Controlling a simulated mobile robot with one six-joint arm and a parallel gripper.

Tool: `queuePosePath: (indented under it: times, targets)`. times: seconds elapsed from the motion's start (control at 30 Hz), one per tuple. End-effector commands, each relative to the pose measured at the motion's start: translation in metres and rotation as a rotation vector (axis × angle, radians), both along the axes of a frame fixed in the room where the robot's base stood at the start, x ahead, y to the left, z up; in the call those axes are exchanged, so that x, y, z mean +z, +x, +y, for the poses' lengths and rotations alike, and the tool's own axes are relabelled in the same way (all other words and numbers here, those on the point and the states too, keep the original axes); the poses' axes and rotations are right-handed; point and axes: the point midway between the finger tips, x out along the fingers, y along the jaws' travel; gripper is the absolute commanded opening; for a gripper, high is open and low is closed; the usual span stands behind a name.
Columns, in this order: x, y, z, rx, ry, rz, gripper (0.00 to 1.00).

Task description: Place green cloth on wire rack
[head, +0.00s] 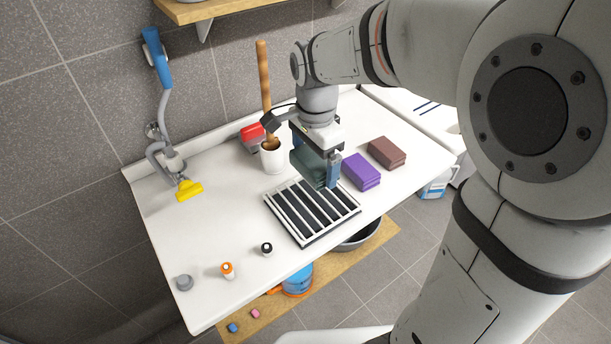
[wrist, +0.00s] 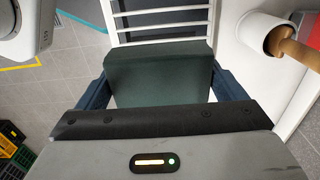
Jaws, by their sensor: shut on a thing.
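The green cloth (wrist: 160,75) is a dark green folded block held between the two blue fingers of my gripper (wrist: 158,88) in the wrist view. In the head view my gripper (head: 318,170) is shut on the green cloth (head: 308,163), above the back part of the wire rack. The wire rack (head: 300,203) has white bars over a dark base and lies on the white counter. Its bars also show beyond the cloth in the wrist view (wrist: 160,14). The cloth hides part of the rack there, and whether it touches the bars I cannot tell.
Folded purple (head: 361,172) and brown (head: 387,152) cloths lie right of the rack. A white pot (head: 273,158) with a wooden handle and a red object (head: 252,137) stand behind it. The counter (head: 205,225) is clear left of the rack.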

Motion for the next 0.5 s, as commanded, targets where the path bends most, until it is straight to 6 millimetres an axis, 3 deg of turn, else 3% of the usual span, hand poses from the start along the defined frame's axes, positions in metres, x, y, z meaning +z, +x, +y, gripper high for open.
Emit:
queuePosePath:
  times: [0.07,0.3,0.5]
  targets:
    - [-0.004,0.0,0.0,0.002,0.0,0.002,0.68]
    - [-0.047,-0.002,0.004,0.015,-0.001,0.005,0.68]
    - [-0.067,-0.003,0.006,0.02,-0.001,0.003,0.68]
